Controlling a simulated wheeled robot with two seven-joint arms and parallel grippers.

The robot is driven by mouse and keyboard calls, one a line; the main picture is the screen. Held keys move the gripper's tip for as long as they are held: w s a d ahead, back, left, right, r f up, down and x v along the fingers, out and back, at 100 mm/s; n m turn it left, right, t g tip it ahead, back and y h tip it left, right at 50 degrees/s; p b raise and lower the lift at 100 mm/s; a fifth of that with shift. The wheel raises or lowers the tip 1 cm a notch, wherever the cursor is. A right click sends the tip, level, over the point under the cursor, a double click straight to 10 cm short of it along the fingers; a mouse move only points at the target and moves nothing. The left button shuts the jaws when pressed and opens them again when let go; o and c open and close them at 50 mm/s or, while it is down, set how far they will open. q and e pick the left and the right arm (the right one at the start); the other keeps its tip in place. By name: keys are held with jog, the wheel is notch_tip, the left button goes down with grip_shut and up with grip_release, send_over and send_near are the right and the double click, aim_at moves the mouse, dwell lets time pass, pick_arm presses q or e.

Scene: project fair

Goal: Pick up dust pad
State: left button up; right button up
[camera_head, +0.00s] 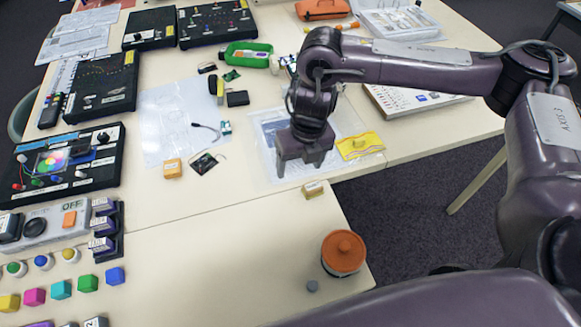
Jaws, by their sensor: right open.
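A flat yellow pad (360,145) with dark markings, which looks like the dust pad, lies on the right part of a clear plastic sheet or tray (265,135) near the table's inner edge. My right gripper (299,167) points down over the front of this tray, to the left of the yellow pad and apart from it. Its two fingers are spread with nothing seen between them. The gripper and wrist hide part of the tray. My left gripper is out of view.
A small tan block (314,190) sits just in front of the right gripper. Colored blocks and control panels fill the left. The front middle of the table (210,255) is clear.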

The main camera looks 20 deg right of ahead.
aim_at(312, 183)
jog(key=shift+s+d+f+h, duration=0.1)
jog(key=shift+s+d+h, duration=0.15)
jog(key=shift+d, duration=0.3)
jog(key=shift+s+d+f+h, duration=0.15)
jog(key=shift+d+h, duration=0.1)
jog(key=shift+d, duration=0.25)
jog(key=shift+s+d+f, duration=0.1)
jog(key=shift+s+f, duration=0.1)
jog(key=shift+f, duration=0.3)
jog(key=shift+s+d+f, duration=0.1)
jog(key=shift+s+f, duration=0.05)
jog(key=shift+f, duration=0.5)
notch_tip(312, 183, down, 4)
jog(key=shift+w+d+f+b, duration=0.1)
jog(key=shift+d+b, duration=0.05)
jog(key=shift+b, duration=0.45)
jog(key=shift+f, duration=0.4)
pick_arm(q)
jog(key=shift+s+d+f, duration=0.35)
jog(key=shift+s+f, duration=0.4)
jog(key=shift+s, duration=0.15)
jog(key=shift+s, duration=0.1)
